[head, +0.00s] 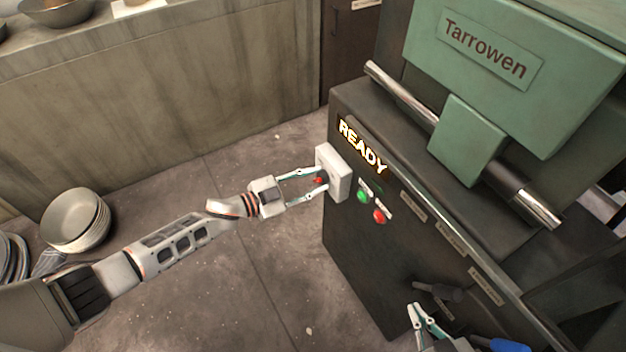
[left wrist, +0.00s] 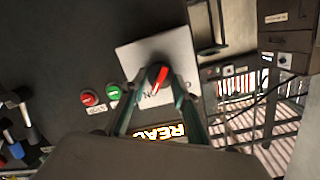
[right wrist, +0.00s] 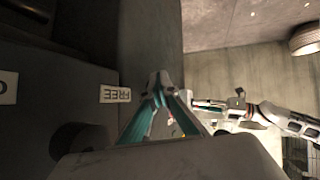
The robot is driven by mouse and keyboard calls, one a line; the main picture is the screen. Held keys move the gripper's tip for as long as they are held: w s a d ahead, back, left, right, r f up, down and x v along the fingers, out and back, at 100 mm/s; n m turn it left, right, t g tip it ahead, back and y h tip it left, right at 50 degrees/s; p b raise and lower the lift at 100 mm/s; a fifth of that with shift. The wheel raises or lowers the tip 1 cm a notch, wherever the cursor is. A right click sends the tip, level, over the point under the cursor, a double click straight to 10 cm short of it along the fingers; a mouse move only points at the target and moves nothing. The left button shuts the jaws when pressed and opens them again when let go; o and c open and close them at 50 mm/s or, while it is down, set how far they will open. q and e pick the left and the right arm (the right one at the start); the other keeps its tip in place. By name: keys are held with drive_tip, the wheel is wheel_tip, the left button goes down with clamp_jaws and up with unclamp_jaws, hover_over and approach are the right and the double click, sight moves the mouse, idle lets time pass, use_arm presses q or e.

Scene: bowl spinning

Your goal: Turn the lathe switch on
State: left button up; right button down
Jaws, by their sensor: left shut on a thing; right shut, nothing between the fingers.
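The lathe switch is a dark rotary knob with a red pointer (left wrist: 158,75), on a pale square plate (head: 338,172) on the lathe's front left corner. My left gripper (head: 322,181) is shut on the knob, with a finger on each side of it in the left wrist view. The red pointer lies aslant there; lettering on the plate is partly hidden by the fingers. My right gripper (head: 416,309) is shut and empty, low before the lathe's front. Its tips meet in the right wrist view (right wrist: 158,80), beside a "FREE" label (right wrist: 115,94).
A lit "READY" sign (head: 363,146) is beside the plate. A green button (head: 363,196) and a red button (head: 380,215) sit just below it. A dark lever (head: 438,291) sticks out near my right gripper.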

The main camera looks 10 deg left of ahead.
use_arm(q)
drive_tip(key=shift+m, duration=0.5)
drive_tip(key=o, duration=1.1)
drive_tip(key=v, duration=1.2)
drive_tip(key=shift+s, duration=0.1)
